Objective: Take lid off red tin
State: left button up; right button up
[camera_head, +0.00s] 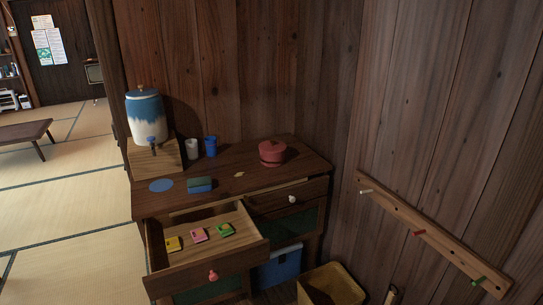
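The red tin (272,154) stands on the right part of the wooden cabinet's top (225,178). It is round and low, and its red lid (272,146) appears to sit on it. Neither of my grippers is in view, and nothing is touching the tin.
On the cabinet stand a blue and white dispenser (147,117) on a wooden box, a white cup (192,149), a blue cup (211,146), a blue-green box (200,185) and a blue disc (161,185). An open drawer (203,264) with small coloured packets juts forward. A peg rail (430,236) is on the right wall.

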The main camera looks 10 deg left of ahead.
aim_at(272, 147)
jog(key=i+j, duration=0.2)
jog(key=i, duration=0.15)
jog(key=i+j, duration=0.2)
jog(key=i, duration=0.2)
jog(key=i+j, duration=0.25)
jog(key=i+z, duration=0.1)
jog(key=z, duration=1.1)
